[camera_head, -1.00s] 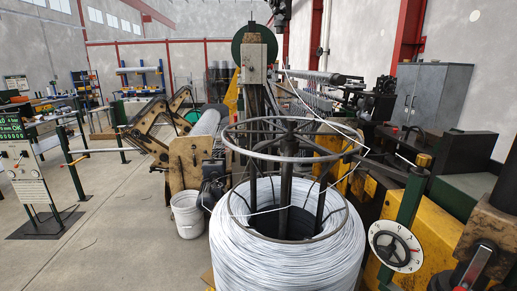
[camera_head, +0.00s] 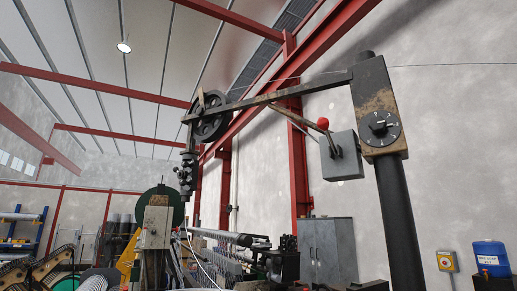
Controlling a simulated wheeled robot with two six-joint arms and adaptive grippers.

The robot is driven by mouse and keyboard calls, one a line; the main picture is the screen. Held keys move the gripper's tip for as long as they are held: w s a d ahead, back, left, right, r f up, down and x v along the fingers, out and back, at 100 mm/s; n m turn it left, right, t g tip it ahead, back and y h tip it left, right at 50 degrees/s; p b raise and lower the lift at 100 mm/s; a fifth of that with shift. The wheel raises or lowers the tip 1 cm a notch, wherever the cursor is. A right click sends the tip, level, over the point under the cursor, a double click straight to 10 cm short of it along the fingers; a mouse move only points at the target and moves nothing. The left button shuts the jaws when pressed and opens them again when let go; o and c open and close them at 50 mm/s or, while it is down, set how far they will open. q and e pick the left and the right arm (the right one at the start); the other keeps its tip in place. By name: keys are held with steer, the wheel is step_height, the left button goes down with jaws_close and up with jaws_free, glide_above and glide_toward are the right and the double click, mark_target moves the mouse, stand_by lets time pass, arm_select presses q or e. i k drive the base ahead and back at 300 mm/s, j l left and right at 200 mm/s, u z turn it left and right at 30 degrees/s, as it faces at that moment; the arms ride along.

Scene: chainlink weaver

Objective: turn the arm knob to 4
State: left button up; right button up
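The arm knob (camera_head: 381,126) is a round dark dial with pale marks around its rim. It sits on the worn, rusty head block (camera_head: 372,92) at the top of a thick black post (camera_head: 398,215), at the right of the head view. The marks are too small to read, so I cannot tell its setting. Neither of my grippers shows in this view.
A long arm (camera_head: 290,95) runs left from the block to a pulley wheel (camera_head: 210,118). A grey box (camera_head: 341,156) with a red-knobbed lever (camera_head: 322,124) is left of the post.

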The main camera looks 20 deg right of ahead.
mark_target(377, 124)
steer(key=z, duration=1.6)
